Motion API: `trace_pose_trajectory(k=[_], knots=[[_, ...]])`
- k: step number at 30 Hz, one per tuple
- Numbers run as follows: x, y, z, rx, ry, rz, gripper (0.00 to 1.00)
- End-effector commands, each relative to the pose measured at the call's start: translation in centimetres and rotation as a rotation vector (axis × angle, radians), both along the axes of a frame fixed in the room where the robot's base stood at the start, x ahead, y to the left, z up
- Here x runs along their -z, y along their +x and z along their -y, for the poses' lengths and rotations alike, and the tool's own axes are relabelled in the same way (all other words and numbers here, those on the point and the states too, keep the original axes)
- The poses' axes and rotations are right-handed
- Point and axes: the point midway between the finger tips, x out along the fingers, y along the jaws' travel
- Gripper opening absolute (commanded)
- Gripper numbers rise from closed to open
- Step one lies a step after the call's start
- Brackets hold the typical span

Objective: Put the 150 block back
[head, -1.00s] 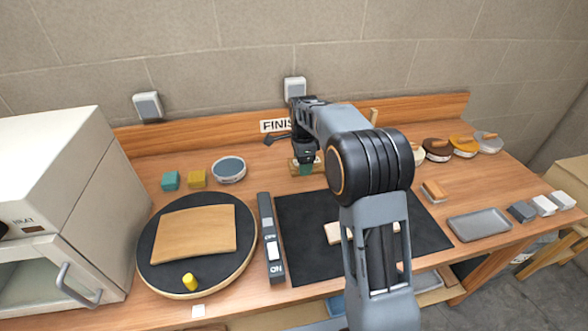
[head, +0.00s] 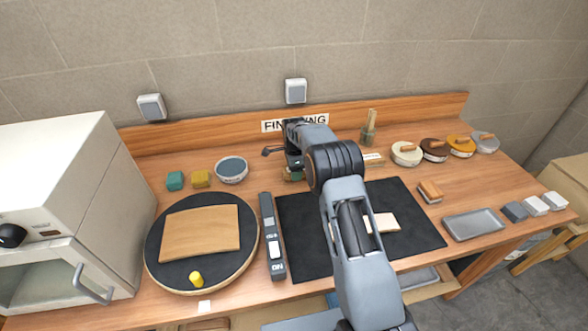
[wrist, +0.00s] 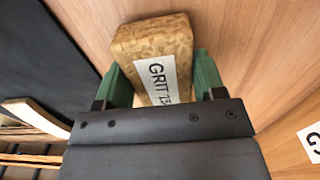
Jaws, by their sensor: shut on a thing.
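The 150 block (wrist: 150,40) is a mottled tan block with a white label reading "GRIT 15", the rest cut off by my gripper. My gripper (wrist: 163,80) has its green fingers on both sides of the block, shut on it. In the head view my gripper (head: 293,175) is low over the back of the bench, just behind the black mat (head: 300,250), and mostly hidden by the arm. I cannot tell whether the block touches the bench.
A teal block (head: 175,181), a yellow block (head: 200,179) and a bowl (head: 231,170) stand left of my gripper. A turntable (head: 160,275) bears a curved wooden sheet (head: 200,232). A grey tray (head: 473,224) lies front right.

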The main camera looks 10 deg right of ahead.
Motion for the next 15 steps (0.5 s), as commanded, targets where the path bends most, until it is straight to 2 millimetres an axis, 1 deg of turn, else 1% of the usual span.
trace_pose_trajectory(k=[3, 13, 14, 15], knots=[[0.54, 0.0, 0.0, 0.0, 0.0, 0.0, 0.41], [1.02, -0.01, 0.02, 0.0, 0.0, 0.001, 0.41], [1.02, -0.02, 0.02, 0.0, 0.0, 0.0, 0.64], [0.92, -0.01, 0.01, 0.0, 0.0, 0.001, 0.68]])
